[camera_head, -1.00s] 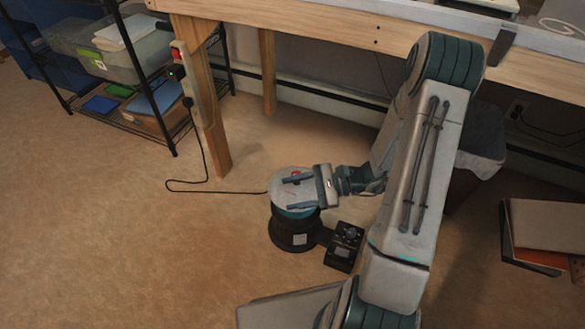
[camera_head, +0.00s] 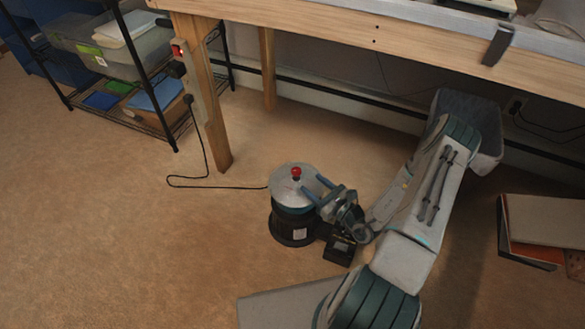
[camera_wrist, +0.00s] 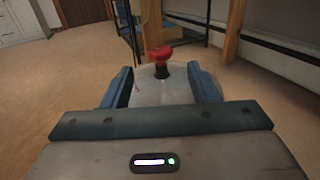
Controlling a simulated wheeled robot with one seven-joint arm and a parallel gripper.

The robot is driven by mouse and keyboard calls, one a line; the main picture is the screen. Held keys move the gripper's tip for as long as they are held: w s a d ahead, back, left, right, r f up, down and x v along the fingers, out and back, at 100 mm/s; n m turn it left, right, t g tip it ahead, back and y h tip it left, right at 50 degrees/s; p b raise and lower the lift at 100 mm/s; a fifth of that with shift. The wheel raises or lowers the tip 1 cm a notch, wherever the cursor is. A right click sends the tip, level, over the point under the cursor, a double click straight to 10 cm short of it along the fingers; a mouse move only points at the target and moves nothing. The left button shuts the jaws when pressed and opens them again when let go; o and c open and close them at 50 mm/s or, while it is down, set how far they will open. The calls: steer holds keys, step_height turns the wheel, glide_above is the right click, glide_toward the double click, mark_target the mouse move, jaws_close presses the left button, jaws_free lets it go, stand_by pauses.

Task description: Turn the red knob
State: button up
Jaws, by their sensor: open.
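The red knob (camera_head: 296,172) stands up from the top of a round device with a silver lid (camera_head: 288,193) and a dark base on the floor. In the wrist view the red knob (camera_wrist: 161,55) is ahead of my gripper, centred between the fingers and beyond their tips. My gripper (camera_head: 312,187) is open at the lid's right side, with its fingers pointing toward the knob. In the wrist view my gripper (camera_wrist: 162,78) shows a wide, empty gap. The fingers look apart from the knob.
A wooden table leg (camera_head: 208,110) with a power strip stands behind, and a black cord runs from it to the device. A wire shelf (camera_head: 150,95) with bins is at upper left. A grey bin (camera_head: 488,125) stands under the table. The floor (camera_head: 120,240) at left is clear.

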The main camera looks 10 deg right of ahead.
mark_target(296, 173)
steer(key=b+x, duration=0.2)
steer(key=x, duration=0.8)
steer(key=shift+w+a+b, duration=0.25)
steer(key=shift+w+b, duration=0.05)
steer(key=shift+b, duration=0.05)
